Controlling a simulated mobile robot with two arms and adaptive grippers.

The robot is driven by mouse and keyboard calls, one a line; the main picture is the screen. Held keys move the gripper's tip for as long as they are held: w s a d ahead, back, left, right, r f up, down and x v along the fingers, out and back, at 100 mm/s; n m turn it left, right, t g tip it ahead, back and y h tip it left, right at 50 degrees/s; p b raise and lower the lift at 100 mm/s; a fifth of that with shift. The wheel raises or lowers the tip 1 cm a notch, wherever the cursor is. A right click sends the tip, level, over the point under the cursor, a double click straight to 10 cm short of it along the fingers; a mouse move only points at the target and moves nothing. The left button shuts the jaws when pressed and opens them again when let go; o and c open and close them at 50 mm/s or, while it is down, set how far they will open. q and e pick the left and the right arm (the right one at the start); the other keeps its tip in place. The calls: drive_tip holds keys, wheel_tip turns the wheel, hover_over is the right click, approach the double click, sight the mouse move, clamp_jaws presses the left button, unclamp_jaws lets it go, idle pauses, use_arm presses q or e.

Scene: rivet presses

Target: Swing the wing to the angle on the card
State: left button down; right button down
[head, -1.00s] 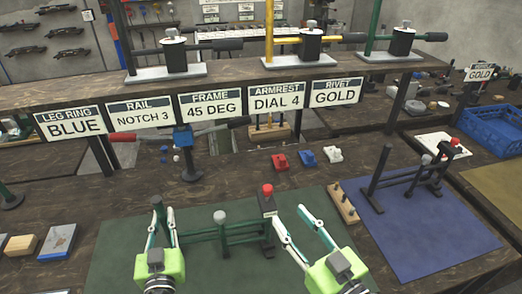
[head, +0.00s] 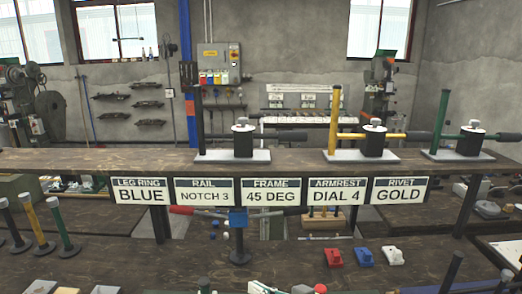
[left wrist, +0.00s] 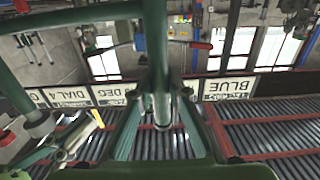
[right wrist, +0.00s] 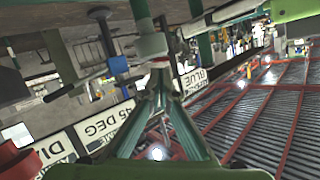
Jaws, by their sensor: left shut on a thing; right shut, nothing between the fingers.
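The frame card (head: 270,191) reads 45 DEG and hangs in the middle of the row of cards in the head view. Only the tops of the workpiece show at the bottom edge there, among them a red knob (head: 320,289); the wing's angle cannot be read. In the left wrist view my left gripper (left wrist: 160,122) is shut around a dark green tube (left wrist: 154,45). In the right wrist view my right gripper (right wrist: 158,85) is shut and empty, close below a white and red fitting (right wrist: 150,46) on a green tube. Whether it touches is unclear.
A raised shelf (head: 100,160) with several rivet presses (head: 242,142) crosses behind the bench. A blue-topped stand (head: 238,225) is in front of it. Red, blue and white blocks (head: 363,257) lie to the right. Three posts (head: 60,230) stand at the left.

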drive_tip(key=a+n+g, duration=0.3)
drive_tip(key=a+g, duration=0.1)
drive_tip(key=a, duration=0.2)
drive_tip(key=w+d+r+n+g+h, duration=0.2)
drive_tip(key=d+r+n+g+h, duration=0.3)
drive_tip(key=d+r+h, duration=0.25)
drive_tip(key=s+d+x, duration=0.1)
drive_tip(key=d+x, duration=0.1)
drive_tip(key=x, duration=0.8)
drive_tip(key=shift+s+f, duration=0.35)
drive_tip(key=shift+f, duration=0.2)
drive_tip(key=shift+s+d, duration=0.1)
idle(0.7)
drive_tip(key=shift+s, duration=1.55)
drive_tip(key=shift+s+a, duration=0.2)
drive_tip(key=shift+s, duration=0.7)
